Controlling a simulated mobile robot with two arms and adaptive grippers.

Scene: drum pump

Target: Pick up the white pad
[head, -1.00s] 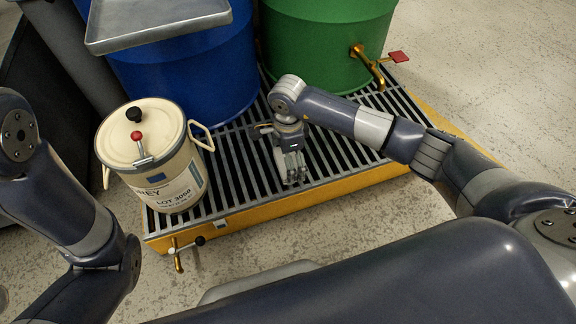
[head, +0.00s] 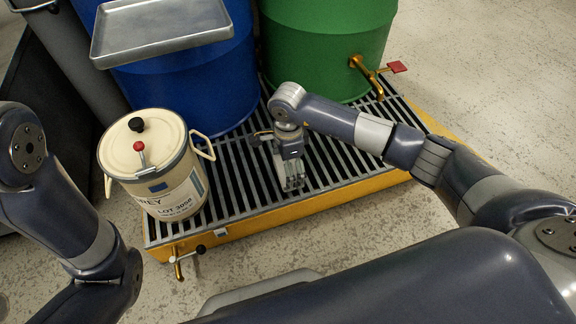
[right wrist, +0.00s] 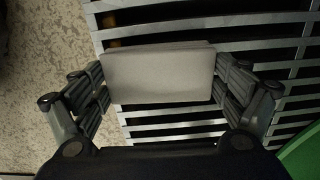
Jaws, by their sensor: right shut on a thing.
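The white pad (right wrist: 158,78) is a pale, flat rectangle in the right wrist view. It lies between the two fingers of my right gripper (right wrist: 160,90), which touch its left and right ends. The dark slatted grating is behind it. I cannot tell how far the pad is above the slats. My left arm is at the left edge of the head view, but its gripper is out of frame.
The yellow-edged grated platform (head: 330,183) bears a cream lidded pot (head: 172,195), a blue drum (head: 190,85) and a green drum (head: 325,50) with a brass tap (head: 368,75). A metal tray (head: 160,28) is at the blue drum. A tap (head: 180,262) juts from the platform's front.

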